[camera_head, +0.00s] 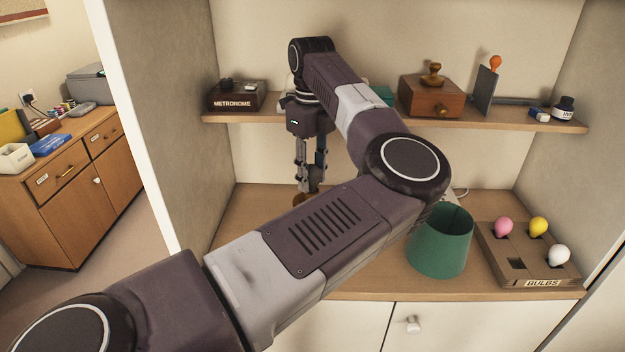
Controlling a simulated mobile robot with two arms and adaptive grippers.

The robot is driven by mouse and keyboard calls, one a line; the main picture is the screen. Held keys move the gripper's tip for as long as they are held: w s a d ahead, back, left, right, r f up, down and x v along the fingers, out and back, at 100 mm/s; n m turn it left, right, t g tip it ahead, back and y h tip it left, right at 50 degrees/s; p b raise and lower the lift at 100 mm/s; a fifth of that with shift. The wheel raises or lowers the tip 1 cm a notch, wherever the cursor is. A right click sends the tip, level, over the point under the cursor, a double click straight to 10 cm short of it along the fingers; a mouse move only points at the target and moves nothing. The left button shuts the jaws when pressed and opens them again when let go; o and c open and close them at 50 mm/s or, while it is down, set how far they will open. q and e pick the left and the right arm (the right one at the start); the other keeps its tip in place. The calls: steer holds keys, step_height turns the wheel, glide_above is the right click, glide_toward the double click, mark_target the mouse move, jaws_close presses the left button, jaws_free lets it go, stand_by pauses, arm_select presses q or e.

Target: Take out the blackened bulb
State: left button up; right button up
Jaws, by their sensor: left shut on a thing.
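My left gripper (309,178) points down over the left part of the lower shelf (250,215). Its fingers are shut on a small dark brownish thing (299,199), which looks like the blackened bulb. My arm and fingers hide most of it, so I cannot tell whether it sits in a socket. A green lampshade (440,242) stands on the shelf to the right of my arm. My right gripper is not in view.
A bulb tray (541,283) at the right holds pink (503,227), yellow (538,227) and white (558,254) bulbs and has one empty slot. The upper shelf (560,125) carries a metronome box (237,97) and a wooden box (430,97). Side walls bound the niche.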

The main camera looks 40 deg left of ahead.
arm_select(q)
steer(key=shift+n, duration=0.5)
steer(key=shift+n, duration=0.8)
steer(key=shift+n, duration=0.8)
steer(key=shift+n, duration=0.8)
steer(key=shift+n, duration=0.8)
